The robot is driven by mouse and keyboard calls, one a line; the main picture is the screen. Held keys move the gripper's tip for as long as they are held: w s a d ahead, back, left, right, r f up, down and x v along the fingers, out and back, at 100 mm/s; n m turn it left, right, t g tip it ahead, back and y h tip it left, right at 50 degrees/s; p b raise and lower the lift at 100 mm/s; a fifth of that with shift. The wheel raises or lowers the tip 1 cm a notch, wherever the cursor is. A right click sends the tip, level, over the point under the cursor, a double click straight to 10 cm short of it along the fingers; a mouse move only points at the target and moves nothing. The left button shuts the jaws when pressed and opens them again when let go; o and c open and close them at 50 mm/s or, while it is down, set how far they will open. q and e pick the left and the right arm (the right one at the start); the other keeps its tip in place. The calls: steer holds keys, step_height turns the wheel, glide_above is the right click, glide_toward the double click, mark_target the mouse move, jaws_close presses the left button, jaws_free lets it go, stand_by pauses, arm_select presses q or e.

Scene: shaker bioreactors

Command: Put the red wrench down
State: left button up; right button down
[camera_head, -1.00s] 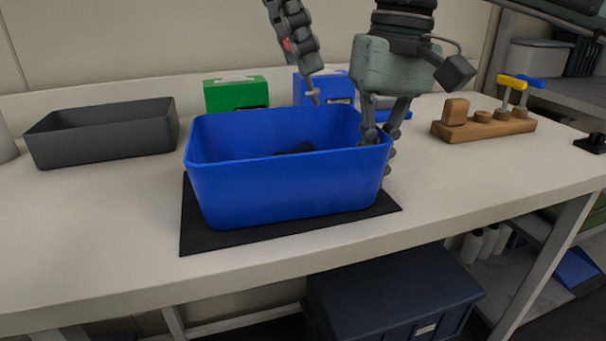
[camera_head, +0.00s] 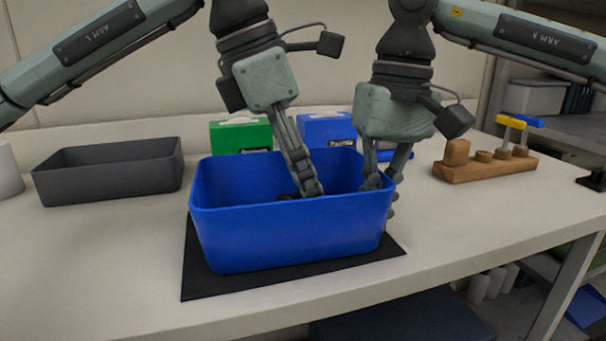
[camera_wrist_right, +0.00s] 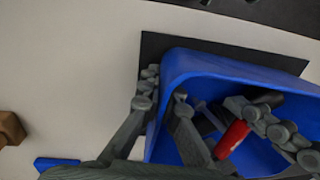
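The red wrench shows as a short red piece (camera_wrist_right: 232,138) inside the blue bin in the right wrist view, against my left gripper's fingers. The rest of it is hidden. My left gripper (camera_head: 312,190) reaches down into the blue bin (camera_head: 290,232), fingers close together, and appears shut on the wrench. Whether the wrench touches the bin floor cannot be told. My right gripper (camera_head: 381,184) straddles the bin's right wall, one finger inside and one outside, and appears shut on it. It also shows in the right wrist view (camera_wrist_right: 163,88).
The bin stands on a black mat (camera_head: 205,275) near the table's front edge. A grey bin (camera_head: 110,177) is at left. Green (camera_head: 240,136) and blue (camera_head: 326,129) boxes stand behind. A wooden block holder (camera_head: 490,167) is at right. The table at front left is clear.

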arm_select(q)
steer(key=shift+f, duration=0.15)
steer(key=o, duration=1.2)
steer(key=v, duration=1.2)
arm_select(e)
steer(key=c, duration=1.6)
jaws_free()
steer(key=shift+c, duration=0.2)
